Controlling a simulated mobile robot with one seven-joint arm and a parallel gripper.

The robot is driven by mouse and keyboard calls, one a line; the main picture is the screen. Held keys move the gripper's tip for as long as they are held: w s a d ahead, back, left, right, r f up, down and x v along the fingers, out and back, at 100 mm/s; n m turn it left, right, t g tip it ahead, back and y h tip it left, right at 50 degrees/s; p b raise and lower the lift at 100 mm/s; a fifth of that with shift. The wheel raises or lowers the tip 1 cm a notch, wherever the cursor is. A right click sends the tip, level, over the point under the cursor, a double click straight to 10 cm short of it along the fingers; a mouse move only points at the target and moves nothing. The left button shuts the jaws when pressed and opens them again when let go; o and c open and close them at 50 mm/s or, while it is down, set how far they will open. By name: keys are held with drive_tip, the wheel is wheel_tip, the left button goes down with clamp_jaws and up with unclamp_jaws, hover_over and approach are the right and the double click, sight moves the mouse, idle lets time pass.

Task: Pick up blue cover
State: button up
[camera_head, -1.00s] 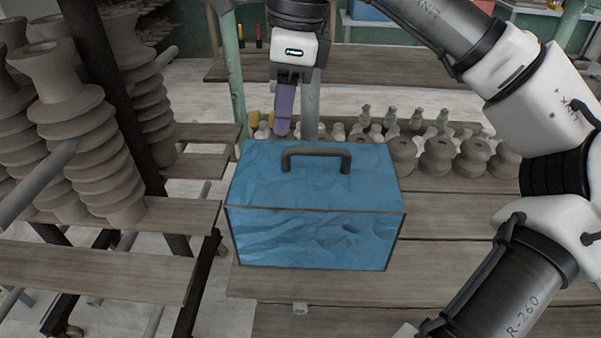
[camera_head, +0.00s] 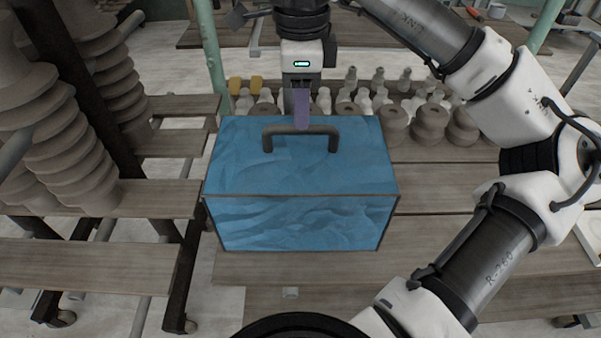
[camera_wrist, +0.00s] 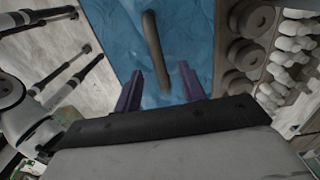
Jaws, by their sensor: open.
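The blue cover (camera_head: 300,222) is a box-shaped blue cover with dark edges, standing on the wooden table. A dark bar handle (camera_head: 264,141) rises from its top. My gripper (camera_head: 302,126) is above the cover, close to the handle in the head view. In the wrist view my gripper (camera_wrist: 160,80) has its two purple fingers apart with nothing between the tips. The handle (camera_wrist: 152,45) runs lengthwise there, its near end lying between the fingers in the picture. I cannot tell the exact height gap.
Several grey clay pieces (camera_head: 393,124) stand behind and right of the cover, close to its far side. Shelving with stacked ribbed clay insulators (camera_head: 60,150) stands at the left, beside a green post (camera_head: 212,60). The table boards (camera_head: 440,235) right of the cover are bare.

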sight(300, 175)
drive_tip(key=shift+s+f+p, duration=0.1)
drive_tip(key=shift+f+p, duration=0.65)
drive_tip(key=shift+f, duration=1.9)
clamp_jaws()
